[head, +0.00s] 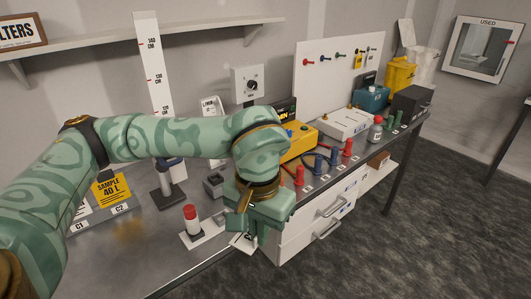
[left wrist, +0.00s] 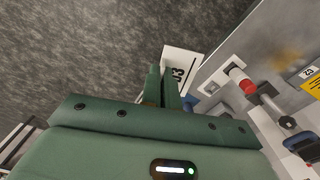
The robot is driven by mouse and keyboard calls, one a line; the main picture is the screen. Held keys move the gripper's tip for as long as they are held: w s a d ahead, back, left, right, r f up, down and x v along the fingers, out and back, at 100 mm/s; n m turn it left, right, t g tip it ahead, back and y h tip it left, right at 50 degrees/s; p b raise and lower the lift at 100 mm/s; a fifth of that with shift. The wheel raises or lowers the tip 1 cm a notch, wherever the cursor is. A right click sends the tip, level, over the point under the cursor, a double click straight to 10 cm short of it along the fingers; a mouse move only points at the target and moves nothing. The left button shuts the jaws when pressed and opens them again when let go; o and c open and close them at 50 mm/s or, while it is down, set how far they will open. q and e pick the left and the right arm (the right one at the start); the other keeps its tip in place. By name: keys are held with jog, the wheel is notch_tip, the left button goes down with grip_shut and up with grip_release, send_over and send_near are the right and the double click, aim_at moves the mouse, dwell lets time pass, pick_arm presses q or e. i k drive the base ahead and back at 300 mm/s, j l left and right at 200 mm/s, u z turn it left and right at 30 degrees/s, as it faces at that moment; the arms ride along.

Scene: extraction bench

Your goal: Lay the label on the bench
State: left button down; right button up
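The label is a small white card with dark characters (left wrist: 180,62), seen in the left wrist view at the fingertips of my left gripper (left wrist: 164,78). The fingers are close together, with the card between or against their tips. In the head view the left gripper (head: 251,231) points down at the bench's front edge, and a white corner of the label (head: 240,243) shows beside the fingers. The grey bench top (head: 130,255) lies to the left of and behind the gripper. My right gripper is not in view.
A red-capped item (head: 191,220) stands on a white base close left of the gripper. Red and blue plugs (head: 318,164) line the bench to the right, above white drawers (head: 320,222). The bench front left is mostly bare.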

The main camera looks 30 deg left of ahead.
aim_at(129, 263)
jog(key=k+j, duration=0.15)
jog(key=j, duration=0.2)
jog(key=k+j, duration=0.15)
jog(key=j, duration=0.15)
jog(key=k+j, duration=0.15)
jog(key=j, duration=0.2)
jog(key=k+j, duration=0.1)
jog(key=j, duration=0.7)
